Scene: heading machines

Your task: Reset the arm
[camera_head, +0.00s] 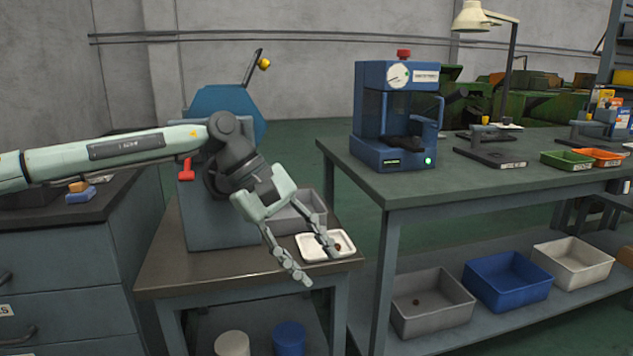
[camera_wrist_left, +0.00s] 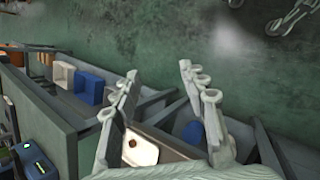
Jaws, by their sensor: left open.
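My left arm (camera_head: 110,154) comes in from the left in the head view and reaches over the small brown-topped table (camera_head: 190,275). My left gripper (camera_head: 318,264) is open, its two fingers spread and pointing down to the right. Nothing shows between the fingers. In the left wrist view the open gripper (camera_wrist_left: 160,85) also shows empty. A white tray (camera_head: 312,253) with a small dark brown item lies on the small table behind the fingers. It also shows in the left wrist view (camera_wrist_left: 138,157). My right gripper is not in view.
A blue machine (camera_head: 395,115) stands on the grey-green workbench (camera_head: 450,188) at the right. Grey (camera_head: 430,310), blue (camera_head: 507,290) and white (camera_head: 572,270) bins sit on its lower shelf. A grey bin (camera_head: 300,212) stands behind the gripper. A drawer cabinet (camera_head: 60,280) stands at the left.

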